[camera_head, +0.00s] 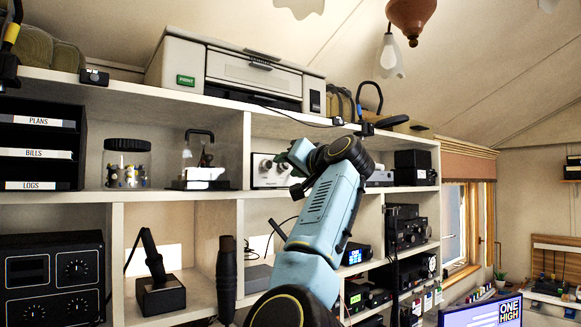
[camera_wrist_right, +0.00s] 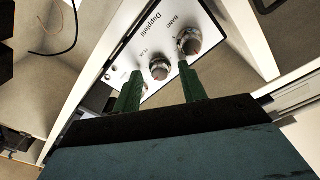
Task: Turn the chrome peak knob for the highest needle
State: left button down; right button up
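A pale radio box (camera_head: 268,171) with knobs on its front stands in a cubby of the shelf, behind my right gripper (camera_head: 294,168). The right wrist view shows its white panel (camera_wrist_right: 125,40) at a slant. A chrome knob (camera_wrist_right: 159,68), apparently labelled PEAK, appears between the fingertips of my right gripper (camera_wrist_right: 160,71). The green fingers are apart, with gaps beside the knob. Another chrome knob (camera_wrist_right: 189,41), labelled BAND, is by the right fingertip. A further knob is mostly hidden by the left finger. No needle is clearly visible. My left gripper is not in view.
A shelf upright (camera_head: 242,150) stands left of the radio box. A printer (camera_head: 238,73) sits on the shelf top above. A clear canopy with a small device (camera_head: 200,175) and a jar (camera_head: 127,165) fill the cubby to the left. Dark radios (camera_head: 405,228) stand at right.

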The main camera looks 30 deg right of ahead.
jog(key=shift+s, duration=0.1)
jog(key=shift+s+b, duration=0.35)
jog(key=s+b, duration=0.5)
jog(key=s, duration=0.7)
jog(key=shift+s, duration=0.25)
jog(key=shift+d, duration=0.1)
dwell(0.8)
